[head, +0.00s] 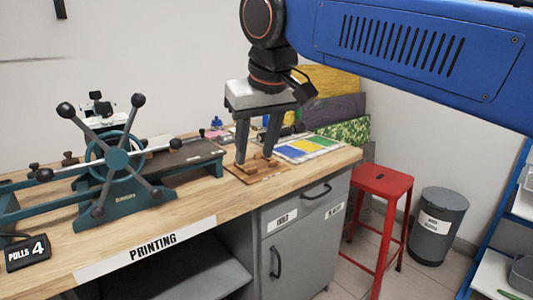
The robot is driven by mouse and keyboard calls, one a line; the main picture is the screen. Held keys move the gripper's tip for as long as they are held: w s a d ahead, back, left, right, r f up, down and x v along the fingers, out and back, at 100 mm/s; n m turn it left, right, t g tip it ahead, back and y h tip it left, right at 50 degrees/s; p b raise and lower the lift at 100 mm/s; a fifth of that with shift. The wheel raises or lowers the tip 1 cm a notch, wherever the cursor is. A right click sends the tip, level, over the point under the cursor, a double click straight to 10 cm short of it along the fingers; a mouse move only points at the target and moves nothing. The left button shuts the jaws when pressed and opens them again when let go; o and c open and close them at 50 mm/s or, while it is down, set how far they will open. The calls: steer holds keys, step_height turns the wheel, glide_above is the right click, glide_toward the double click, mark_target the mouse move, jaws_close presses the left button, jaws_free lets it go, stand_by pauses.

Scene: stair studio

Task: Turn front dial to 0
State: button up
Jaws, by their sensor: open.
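I cannot make out a part plainly marked as the front dial. A black block reading "PULLS 4" (27,252) sits at the front left of the bench; no knob shows on it. My gripper (255,158) points down over the right part of the bench, its two grey fingers apart. Below and around the fingertips is a small flat brown board (252,177) with small wooden pieces on it. The fingers partly hide these pieces, and I cannot tell whether they touch them. Nothing is seen held between the fingers.
A teal press with a spoked handwheel (117,159) fills the left of the wooden bench (225,202). Coloured sheets (303,148) lie right of my gripper. A grey cabinet (300,240) is below, with a red stool (381,184) and grey bin (438,225) to the right.

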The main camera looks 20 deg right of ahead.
steer(key=shift+s+d+f, duration=0.25)
steer(key=shift+d+f, duration=0.2)
steer(key=shift+f, duration=0.15)
steer(key=s+d+f, duration=0.2)
steer(key=s+f, duration=0.1)
steer(key=f, duration=0.5)
steer(key=s+d+f, duration=0.3)
steer(key=f, duration=0.6)
steer(key=s+d+f+m, duration=0.1)
steer(key=s+f, duration=0.3)
steer(key=f, duration=0.5)
steer(key=shift+d+f, duration=0.2)
steer(key=shift+d, duration=0.7)
steer(key=shift+o, duration=0.2)
